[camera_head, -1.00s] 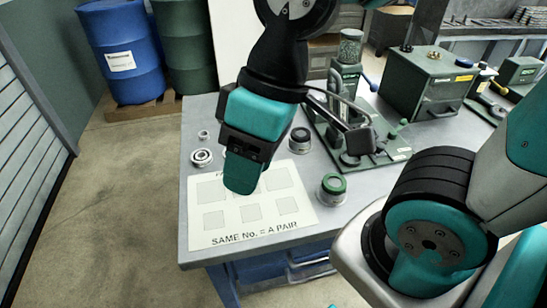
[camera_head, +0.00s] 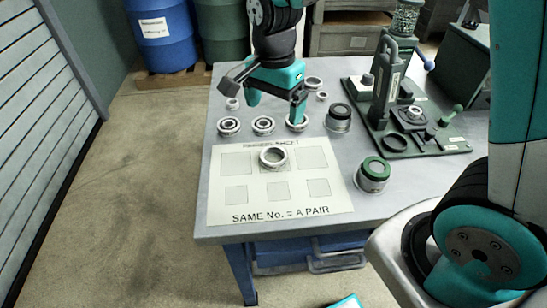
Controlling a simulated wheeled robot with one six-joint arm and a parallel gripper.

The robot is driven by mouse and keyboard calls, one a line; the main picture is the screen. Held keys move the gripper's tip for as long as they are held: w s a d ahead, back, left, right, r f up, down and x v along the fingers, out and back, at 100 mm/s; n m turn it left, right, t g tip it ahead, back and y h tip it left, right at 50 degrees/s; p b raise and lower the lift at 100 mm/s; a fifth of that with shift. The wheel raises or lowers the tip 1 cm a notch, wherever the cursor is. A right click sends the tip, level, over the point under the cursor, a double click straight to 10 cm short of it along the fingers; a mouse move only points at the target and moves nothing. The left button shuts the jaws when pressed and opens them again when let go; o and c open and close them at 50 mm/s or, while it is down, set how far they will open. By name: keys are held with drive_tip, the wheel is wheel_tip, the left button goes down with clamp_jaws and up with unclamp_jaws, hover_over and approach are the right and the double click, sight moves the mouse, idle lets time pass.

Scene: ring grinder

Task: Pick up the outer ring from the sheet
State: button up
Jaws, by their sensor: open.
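The outer ring (camera_head: 273,158), a plain metal ring, lies flat on the white sheet (camera_head: 225,198), over the middle square of the sheet's back row. My gripper (camera_head: 275,108) is beyond the sheet, at the row of bearings behind it. Its two teal fingers are spread wide and nothing shows held between them. The right fingertip is at a bearing (camera_head: 297,124) and partly covers it; I cannot tell whether they touch. The ring stands clear in front of the gripper, apart from it.
Two more bearings (camera_head: 263,126) (camera_head: 229,126) stand behind the sheet, with small rings farther back. A dark-topped pot (camera_head: 339,118) and a green-topped pot (camera_head: 373,175) stand to the right. A green press (camera_head: 391,85) on its base is beyond them. The sheet's front is clear.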

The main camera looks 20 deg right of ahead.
sight(274, 160)
wheel_tip(274, 160, down, 13)
drive_tip(key=shift+a+f+p, duration=0.1)
drive_tip(key=shift+f+p, duration=0.1)
drive_tip(key=shift+p, duration=0.5)
drive_tip(key=shift+c, duration=0.2)
drive_tip(key=c, duration=1)
